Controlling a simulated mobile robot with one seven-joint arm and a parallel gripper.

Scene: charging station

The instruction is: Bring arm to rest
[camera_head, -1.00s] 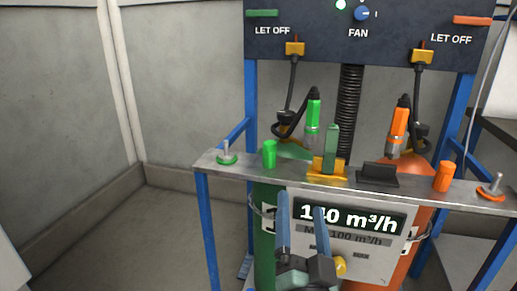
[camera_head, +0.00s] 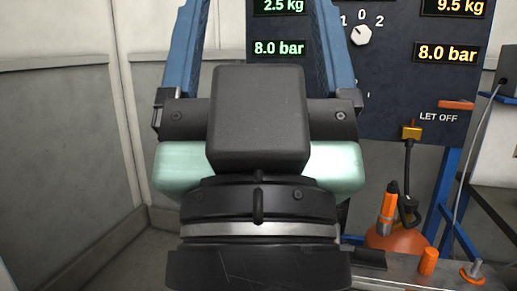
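My gripper (camera_head: 258,50) fills the middle of the head view, raised close to the camera in front of the station. Its two blue fingers stand wide apart and point up, with their tips cut off by the top edge. The part of the gap in view is empty. The gripper body and wrist hide the panel's left side, the green cylinder side and most of the shelf.
The dark panel (camera_head: 395,95) reads 2.5 kg, 9.5 kg and 8.0 bar twice. At right are an orange cylinder (camera_head: 400,241), an orange-handled connector (camera_head: 388,205), an orange cap (camera_head: 428,261) and the metal shelf (camera_head: 405,275). Bare wall is at left.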

